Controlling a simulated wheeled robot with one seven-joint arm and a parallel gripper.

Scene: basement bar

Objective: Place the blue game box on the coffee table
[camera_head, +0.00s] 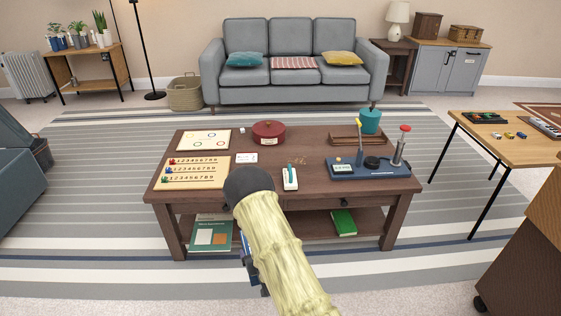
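The brown wooden coffee table (310,193) stands in the middle of the head view, with several things on its top and a lower shelf. My arm reaches up from the bottom edge in front of it and hides part of its front. A narrow strip of something blue (248,268) shows at the left side of my arm, below the table top's front edge. It may be the blue game box, but most of it is hidden. Dark parts next to it may belong to my gripper; its fingers are hidden, so I cannot tell whether it holds the blue thing.
The table top holds number boards (195,172), a red lidded pot (268,132), a small white device (290,178), a blue tray (368,168) and a wooden rack (357,138). Bare wood shows at front middle. A side table (500,148) stands right, a sofa (290,85) behind.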

